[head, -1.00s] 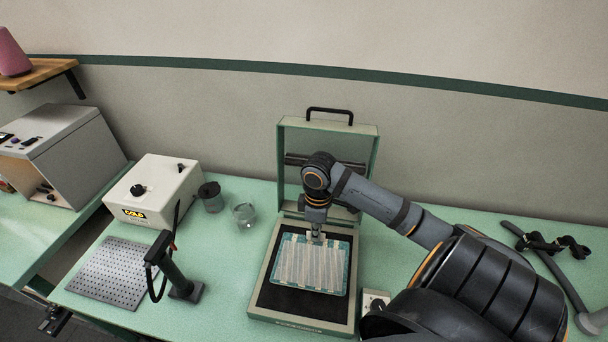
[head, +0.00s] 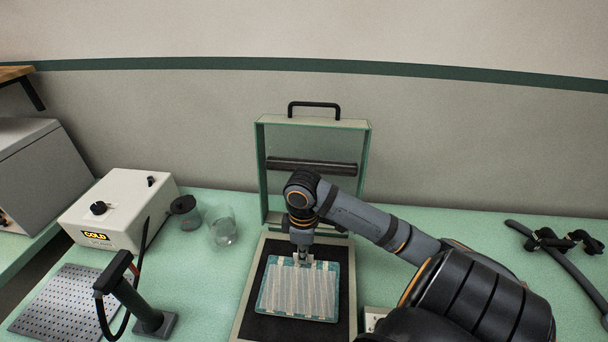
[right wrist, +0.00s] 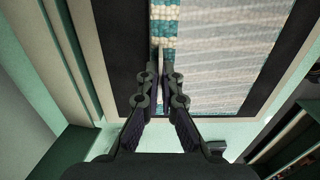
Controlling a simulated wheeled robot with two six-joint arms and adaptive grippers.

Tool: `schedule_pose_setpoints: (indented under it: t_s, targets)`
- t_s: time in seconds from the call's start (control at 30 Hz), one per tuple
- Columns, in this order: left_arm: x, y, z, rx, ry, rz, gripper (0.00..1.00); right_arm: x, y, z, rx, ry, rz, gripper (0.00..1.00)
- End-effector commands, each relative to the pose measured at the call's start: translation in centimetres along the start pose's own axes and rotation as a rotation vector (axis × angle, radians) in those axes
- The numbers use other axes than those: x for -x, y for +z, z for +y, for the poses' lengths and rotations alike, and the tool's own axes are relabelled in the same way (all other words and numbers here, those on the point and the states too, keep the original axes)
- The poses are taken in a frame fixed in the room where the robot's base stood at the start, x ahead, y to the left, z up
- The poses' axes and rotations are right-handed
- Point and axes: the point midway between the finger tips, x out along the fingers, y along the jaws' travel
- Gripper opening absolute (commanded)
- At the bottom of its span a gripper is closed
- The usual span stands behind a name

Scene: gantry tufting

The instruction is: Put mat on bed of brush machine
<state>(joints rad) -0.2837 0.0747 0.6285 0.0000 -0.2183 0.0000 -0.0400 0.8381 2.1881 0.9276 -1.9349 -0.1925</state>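The mat (head: 298,290), cream striped with a teal border, lies flat over the black bed (head: 262,328) of the green brush machine (head: 352,310). Black bed shows around it. I cannot tell whether it is fully touching the bed. My right gripper (head: 303,262) points down at the mat's far edge. In the right wrist view the two fingertips (right wrist: 162,72) are close together at the border of the mat (right wrist: 215,60) and look shut on it; the fingers hide the pinched part. My left gripper is not in view.
The machine's raised frame lid (head: 262,170) with a black handle stands behind the bed.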

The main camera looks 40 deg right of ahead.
Motion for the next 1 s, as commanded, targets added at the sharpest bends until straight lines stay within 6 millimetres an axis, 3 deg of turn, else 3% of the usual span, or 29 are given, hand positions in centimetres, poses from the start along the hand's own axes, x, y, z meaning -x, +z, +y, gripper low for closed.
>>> schedule_pose_setpoints:
  t_s: [0.23,0.3,0.43,0.73,0.87,1.0]
  targets:
    - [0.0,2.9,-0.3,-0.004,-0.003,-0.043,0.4,-0.5,0.0,0.0,0.0,-0.001,0.0,0.0]
    - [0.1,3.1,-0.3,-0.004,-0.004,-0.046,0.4,-0.3,0.0,0.0,0.0,0.0,0.0,0.12]
    - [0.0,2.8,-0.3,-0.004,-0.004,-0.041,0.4,-0.3,0.0,0.0,0.0,0.0,0.0,0.28]
    - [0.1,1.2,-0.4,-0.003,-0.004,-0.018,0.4,-0.1,0.0,0.0,0.001,0.001,0.0,0.28]
    - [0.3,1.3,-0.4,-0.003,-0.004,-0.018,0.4,1.5,0.0,0.2,0.002,0.005,0.001,0.28]
    - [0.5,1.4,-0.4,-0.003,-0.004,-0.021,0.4,5.1,0.0,0.2,0.002,0.01,0.002,0.28]
